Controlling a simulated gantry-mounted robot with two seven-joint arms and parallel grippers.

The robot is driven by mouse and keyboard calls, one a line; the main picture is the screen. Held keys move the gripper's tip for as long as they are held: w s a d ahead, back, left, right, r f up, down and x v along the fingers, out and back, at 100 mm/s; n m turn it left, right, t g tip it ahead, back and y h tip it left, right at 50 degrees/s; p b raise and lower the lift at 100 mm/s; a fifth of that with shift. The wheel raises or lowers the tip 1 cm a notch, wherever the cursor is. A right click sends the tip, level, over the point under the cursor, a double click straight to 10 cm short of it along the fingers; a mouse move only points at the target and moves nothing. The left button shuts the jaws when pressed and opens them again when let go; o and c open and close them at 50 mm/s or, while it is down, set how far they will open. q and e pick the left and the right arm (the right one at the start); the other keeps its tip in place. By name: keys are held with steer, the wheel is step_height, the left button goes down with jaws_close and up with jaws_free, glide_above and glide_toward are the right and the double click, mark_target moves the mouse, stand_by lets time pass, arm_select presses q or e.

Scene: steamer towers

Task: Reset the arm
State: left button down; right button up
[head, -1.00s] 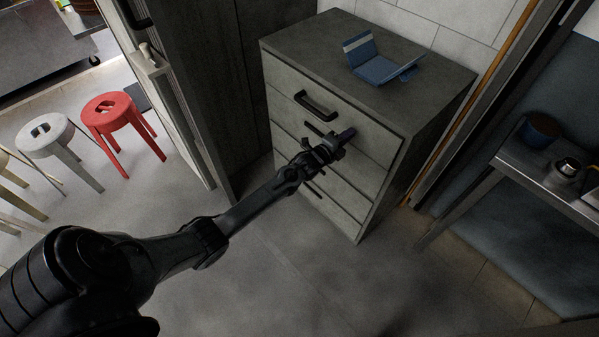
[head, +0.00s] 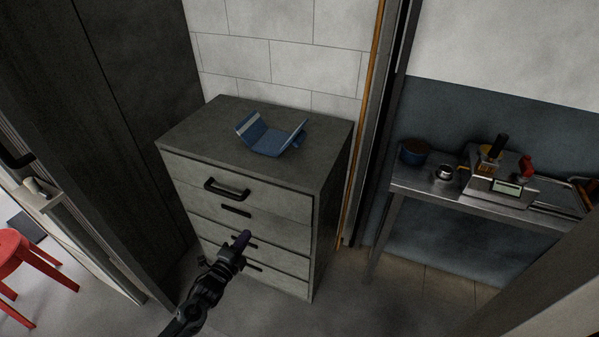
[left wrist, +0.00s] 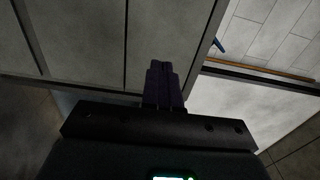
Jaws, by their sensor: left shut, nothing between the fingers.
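My left gripper (head: 243,239) shows in the head view in front of the lower drawers of a grey drawer cabinet (head: 328,205). Its fingers are shut with nothing between them. The left wrist view shows the same closed fingers (left wrist: 164,75) pointing toward the grey drawer fronts. I cannot tell from these frames whether the fingertips touch the cabinet. My right gripper is in neither view.
A blue folded object (head: 270,143) sits on the cabinet top. To the right, a metal table (head: 420,185) holds a blue pot (head: 413,152), a small metal cup (head: 444,174) and a device with a display (head: 500,185). A red stool (head: 12,245) stands at the left. Open floor lies in front of the cabinet.

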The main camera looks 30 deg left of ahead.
arm_select(q)
steer(key=s+d+f+n+g+h, duration=0.1)
steer(key=s+d+f+n+g, duration=0.25)
steer(key=s+d, duration=0.95)
steer(key=s+d+r+n+g, duration=0.3)
steer(key=s+n+g, duration=0.25)
steer(key=s, duration=0.25)
steer(key=s+d+r+n+g, duration=0.3)
steer(key=s+n+g, duration=0.25)
steer(key=s, duration=0.25)
step_height(320, 180, up, 37)
steer(key=p, duration=3.7)
steer(key=shift+s+a+n, duration=0.15)
steer(key=shift+a+n, duration=0.05)
steer(key=shift+n, duration=0.25)
